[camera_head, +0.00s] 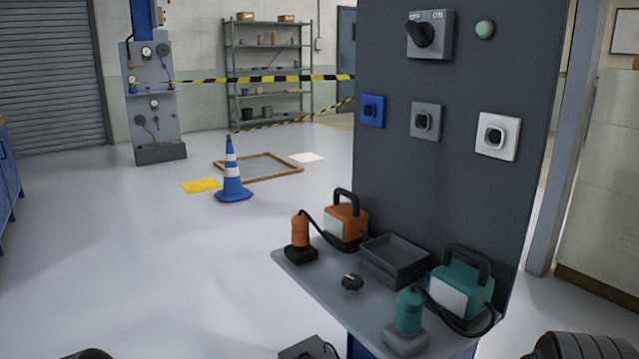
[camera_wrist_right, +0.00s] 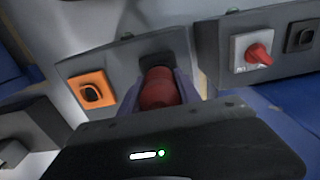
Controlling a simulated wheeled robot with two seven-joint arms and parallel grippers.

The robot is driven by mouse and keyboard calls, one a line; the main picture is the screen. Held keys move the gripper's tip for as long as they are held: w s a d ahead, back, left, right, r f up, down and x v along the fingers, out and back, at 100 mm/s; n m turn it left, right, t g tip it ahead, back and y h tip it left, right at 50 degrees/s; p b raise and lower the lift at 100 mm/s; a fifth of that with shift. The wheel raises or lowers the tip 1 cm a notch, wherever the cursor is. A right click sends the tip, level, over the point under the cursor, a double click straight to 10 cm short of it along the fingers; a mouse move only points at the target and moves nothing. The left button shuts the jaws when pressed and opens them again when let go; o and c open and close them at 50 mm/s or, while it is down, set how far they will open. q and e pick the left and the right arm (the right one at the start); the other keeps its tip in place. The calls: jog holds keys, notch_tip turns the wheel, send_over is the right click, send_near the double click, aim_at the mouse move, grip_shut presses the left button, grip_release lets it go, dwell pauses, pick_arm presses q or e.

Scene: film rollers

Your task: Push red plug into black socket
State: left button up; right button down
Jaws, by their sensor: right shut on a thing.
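In the right wrist view, my right gripper (camera_wrist_right: 159,78) is shut on the red plug (camera_wrist_right: 157,92), with one finger on each side of it. The plug points away from the camera toward a grey panel. The black socket (camera_wrist_right: 156,59) shows as a dark square on that panel, directly beyond the plug's front end and partly hidden by it. I cannot tell whether the plug touches the socket or has entered it. The head view shows neither the red plug nor the black socket. My left gripper is in no view.
In the right wrist view, an orange socket (camera_wrist_right: 91,91) sits left of the plug, and a red rotary switch (camera_wrist_right: 259,55) on a white plate to the right. The head view shows a dark panel (camera_head: 455,190) with blue, grey and white sockets above a shelf (camera_head: 316,278) holding tools.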

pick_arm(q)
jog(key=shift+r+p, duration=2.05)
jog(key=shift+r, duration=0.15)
pick_arm(e)
jog(key=shift+r, duration=2.35)
